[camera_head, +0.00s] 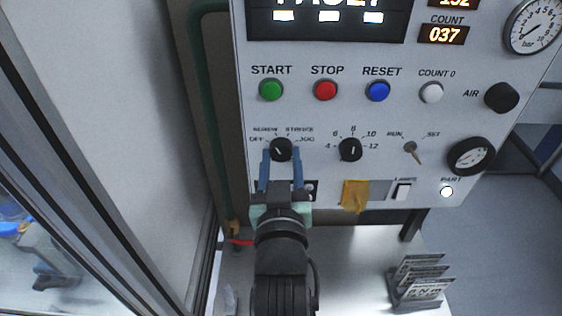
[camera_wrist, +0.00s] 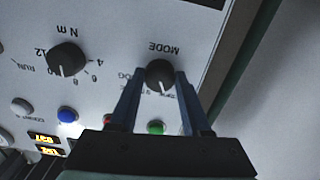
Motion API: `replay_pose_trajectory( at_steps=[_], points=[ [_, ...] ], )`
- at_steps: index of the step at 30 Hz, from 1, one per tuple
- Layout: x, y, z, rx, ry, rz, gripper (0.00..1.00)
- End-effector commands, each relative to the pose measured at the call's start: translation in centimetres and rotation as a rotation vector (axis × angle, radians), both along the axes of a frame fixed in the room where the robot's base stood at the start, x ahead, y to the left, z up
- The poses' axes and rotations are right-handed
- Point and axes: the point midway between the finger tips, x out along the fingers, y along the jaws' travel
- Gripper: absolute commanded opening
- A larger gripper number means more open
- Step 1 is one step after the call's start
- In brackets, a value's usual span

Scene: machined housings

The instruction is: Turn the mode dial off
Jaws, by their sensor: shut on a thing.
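The mode dial (camera_head: 281,149) is a round black knob at the lower left of the light grey control panel (camera_head: 312,118). Its labels include OFF at the left and JOG at the right. Its pale pointer mark leans up and left in the head view; the exact label is hard to tell. My gripper (camera_head: 281,156) reaches up from below, with its two blue fingers on either side of the knob, shut on it. In the wrist view the mode dial (camera_wrist: 160,72) sits between the fingertips, its mark pointing down, and the right finger covers some lettering.
A second black dial (camera_head: 350,149) stands close at the right, with a RUN/SET key switch (camera_head: 411,149) beyond. Green (camera_head: 271,89), red (camera_head: 326,90) and blue (camera_head: 377,90) buttons sit above. Yellow tape (camera_head: 355,195) is below. A green pipe (camera_head: 205,120) runs left of the panel.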

Motion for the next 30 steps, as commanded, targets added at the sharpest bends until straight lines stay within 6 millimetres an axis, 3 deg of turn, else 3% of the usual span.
replay_pose_trajectory(
  at_steps=[18, 30],
  points=[
    [0.00, -0.04, -0.08, -0.494, -0.003, 0.000, 0.00],
    [0.01, -0.11, 0.01, -0.674, -0.001, 0.000, 0.00]
  ],
)
